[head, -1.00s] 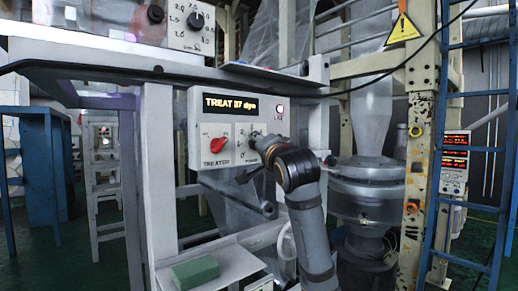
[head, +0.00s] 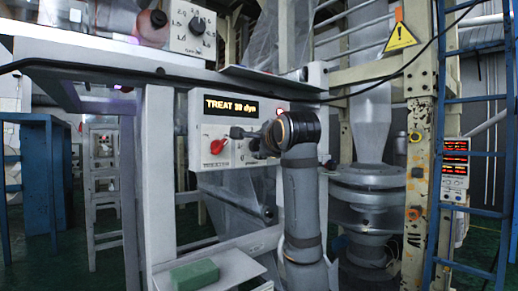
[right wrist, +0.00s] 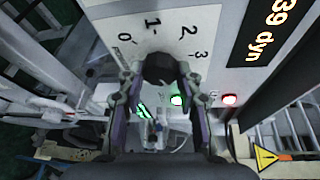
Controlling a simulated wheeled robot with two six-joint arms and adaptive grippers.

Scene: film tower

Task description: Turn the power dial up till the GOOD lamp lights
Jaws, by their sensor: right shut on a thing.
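The power dial (right wrist: 160,66) is a black knob on a white panel with a scale marked 0, 1, 2 and 3 in the right wrist view. My right gripper (right wrist: 161,76) is shut on it, one finger on each side; it also shows in front of the panel in the head view (head: 243,133). The amber display (head: 230,107) reads TREAT 39 dyn; the right wrist view shows "39 dyn" (right wrist: 265,35). A green lamp (right wrist: 177,100) glows beside the dial; its label is unreadable. A red lamp (right wrist: 229,99) is lit. My left gripper is not in view.
A red switch (head: 217,145) sits left of the dial on the same panel. A shelf edge (head: 170,72) runs above the panel, and a ledge with a green block (head: 194,275) lies below. A yellow post (head: 419,150) stands to the right.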

